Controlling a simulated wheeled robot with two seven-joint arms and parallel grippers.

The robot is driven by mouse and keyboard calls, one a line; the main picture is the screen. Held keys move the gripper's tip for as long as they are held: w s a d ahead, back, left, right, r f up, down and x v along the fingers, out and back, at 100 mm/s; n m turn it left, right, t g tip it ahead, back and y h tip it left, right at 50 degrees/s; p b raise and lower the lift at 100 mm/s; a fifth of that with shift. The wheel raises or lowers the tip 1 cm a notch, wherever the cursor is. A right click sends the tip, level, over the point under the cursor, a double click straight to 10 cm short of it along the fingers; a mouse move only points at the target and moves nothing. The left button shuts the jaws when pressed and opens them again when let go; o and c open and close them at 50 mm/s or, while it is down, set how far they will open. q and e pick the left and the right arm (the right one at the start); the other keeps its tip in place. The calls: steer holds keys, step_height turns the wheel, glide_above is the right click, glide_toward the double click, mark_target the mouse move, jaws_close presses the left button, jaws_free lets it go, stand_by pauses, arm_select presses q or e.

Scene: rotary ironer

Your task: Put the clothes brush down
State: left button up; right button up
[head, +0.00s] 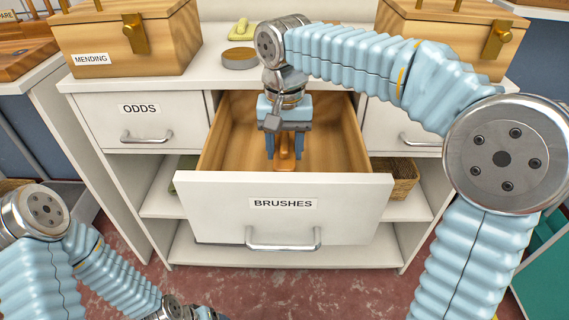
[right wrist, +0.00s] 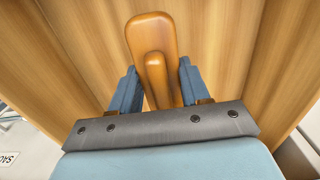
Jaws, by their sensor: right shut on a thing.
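The clothes brush (right wrist: 143,38) is wooden, orange-brown, with a raised grip along its top. In the right wrist view it stands between the two blue fingers of my right gripper (right wrist: 155,88), which is shut on it. In the head view the brush (head: 284,165) is inside the open drawer labelled BRUSHES (head: 350,205), with my right gripper (head: 284,150) reaching down from above. I cannot tell whether the brush touches the drawer floor. My left arm shows at the lower left of the head view, but its fingers are not visible.
The drawer's wooden inside looks otherwise empty. A closed ODDS drawer (head: 140,130) is to its left. On the counter are a MENDING box (head: 110,40), a second wooden box (head: 450,35), a round tin (head: 240,58) and a yellow-green item (head: 239,28). A basket (head: 403,180) sits on the shelf below.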

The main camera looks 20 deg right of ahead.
mark_target(285, 161)
steer(key=shift+f, duration=1.95)
steer(key=shift+f+b, duration=0.1)
steer(key=shift+b, duration=0.2)
steer(key=o, duration=1.2)
step_height(285, 161, up, 12)
steer(key=shift+r+p, duration=0.15)
steer(key=shift+p, duration=0.95)
